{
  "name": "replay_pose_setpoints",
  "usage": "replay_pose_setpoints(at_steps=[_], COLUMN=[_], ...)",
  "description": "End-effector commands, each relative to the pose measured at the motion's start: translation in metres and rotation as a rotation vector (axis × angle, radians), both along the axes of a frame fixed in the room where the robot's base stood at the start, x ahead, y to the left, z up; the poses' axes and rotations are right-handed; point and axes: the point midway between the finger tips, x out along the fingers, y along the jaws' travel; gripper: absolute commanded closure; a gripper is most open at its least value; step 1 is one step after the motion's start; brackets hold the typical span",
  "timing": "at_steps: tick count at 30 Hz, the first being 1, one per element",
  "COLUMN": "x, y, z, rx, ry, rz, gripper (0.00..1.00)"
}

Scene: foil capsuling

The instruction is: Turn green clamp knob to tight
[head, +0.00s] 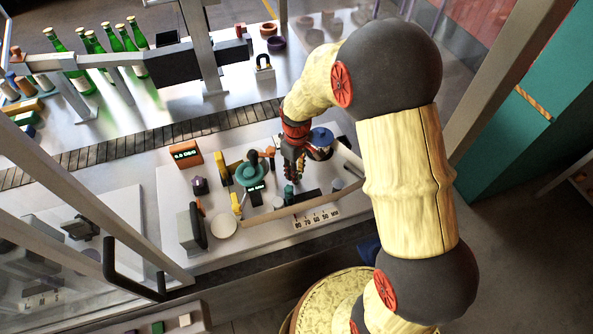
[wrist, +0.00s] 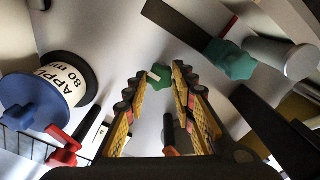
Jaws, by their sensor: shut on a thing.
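In the wrist view a green lobed knob (wrist: 158,69) with a small white mark sits between the tips of my gripper (wrist: 158,78). The two yellow-and-black fingers close on it from either side. A second, larger green knob (wrist: 230,60) stands to the right, apart from the fingers, beside a grey cylinder. In the head view my gripper (head: 294,174) points down over the bench fixture. A small green part (head: 289,190) shows just below the fingertips there; I cannot tell which of the two knobs it is. The fingers partly hide the held knob's surroundings.
A blue-topped spool (wrist: 35,110), labelled 80 mm, is left of the fingers in the wrist view, with a red lever (wrist: 65,146) near it. The head view shows a teal round part (head: 250,174), an orange display box (head: 186,155) and a numbered scale (head: 317,218) around the work area.

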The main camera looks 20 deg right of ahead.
Motion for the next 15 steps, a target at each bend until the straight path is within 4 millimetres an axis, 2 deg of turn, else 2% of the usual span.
replay_pose_setpoints(at_steps=[8, 15], x=[0.0003, 0.0004], y=[-0.0002, -0.0004], z=[0.0006, 0.0008], rx=[0.0, 0.0], ry=[0.0, -0.001], rz=[-0.163, -0.385], gripper=[1.0, 1.0])
